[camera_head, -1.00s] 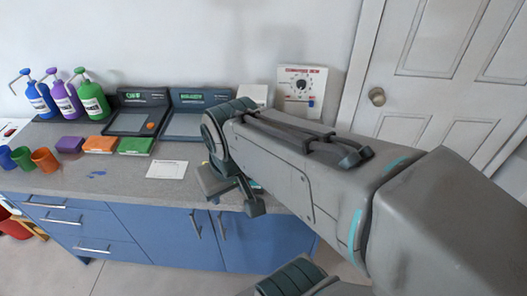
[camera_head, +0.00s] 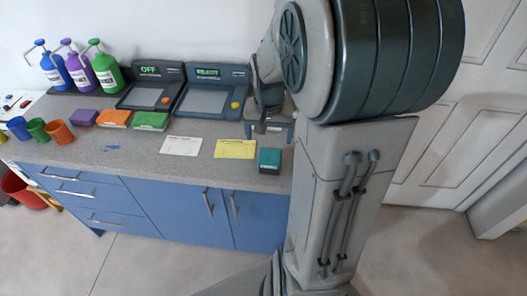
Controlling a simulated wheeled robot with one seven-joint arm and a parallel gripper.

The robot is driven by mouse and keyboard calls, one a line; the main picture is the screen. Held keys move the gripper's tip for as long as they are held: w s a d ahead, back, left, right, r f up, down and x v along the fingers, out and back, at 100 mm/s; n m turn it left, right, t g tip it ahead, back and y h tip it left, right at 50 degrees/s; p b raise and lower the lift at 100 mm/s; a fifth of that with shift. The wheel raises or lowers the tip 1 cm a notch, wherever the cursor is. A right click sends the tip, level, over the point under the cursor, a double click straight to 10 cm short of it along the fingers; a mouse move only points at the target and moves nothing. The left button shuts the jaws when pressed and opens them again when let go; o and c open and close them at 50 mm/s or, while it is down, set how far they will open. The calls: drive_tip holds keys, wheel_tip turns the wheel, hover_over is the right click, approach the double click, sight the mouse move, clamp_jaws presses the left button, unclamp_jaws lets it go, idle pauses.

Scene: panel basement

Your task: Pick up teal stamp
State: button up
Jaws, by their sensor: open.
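The teal stamp (camera_head: 269,160) is a small teal block with a dark lower part. It stands on the grey counter (camera_head: 200,163) near its right front edge, just right of a yellow card. My gripper (camera_head: 268,130) hangs over the back of the counter, behind and above the stamp and apart from it. It is open, and nothing shows between its fingers. My arm covers the right part of the counter.
A yellow card (camera_head: 235,149) and a white card (camera_head: 181,145) lie left of the stamp. Two scale-like devices (camera_head: 210,98) stand behind. Purple, orange and green blocks (camera_head: 150,121), several cups (camera_head: 58,132) and pump bottles (camera_head: 107,72) are further left.

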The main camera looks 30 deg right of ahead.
sight(270, 155)
drive_tip(key=f, duration=0.6)
drive_tip(key=shift+w+d+f, duration=0.2)
drive_tip(key=shift+w+f, duration=0.1)
drive_tip(key=shift+w+d+f, duration=0.1)
drive_tip(key=shift+d+f, duration=0.05)
drive_tip(key=shift+f, duration=1.25)
drive_tip(key=shift+w+d+f, duration=0.1)
drive_tip(key=shift+d+f, duration=0.05)
drive_tip(key=shift+f, duration=1.2)
drive_tip(key=shift+s, duration=0.1)
drive_tip(key=c, duration=1.1)
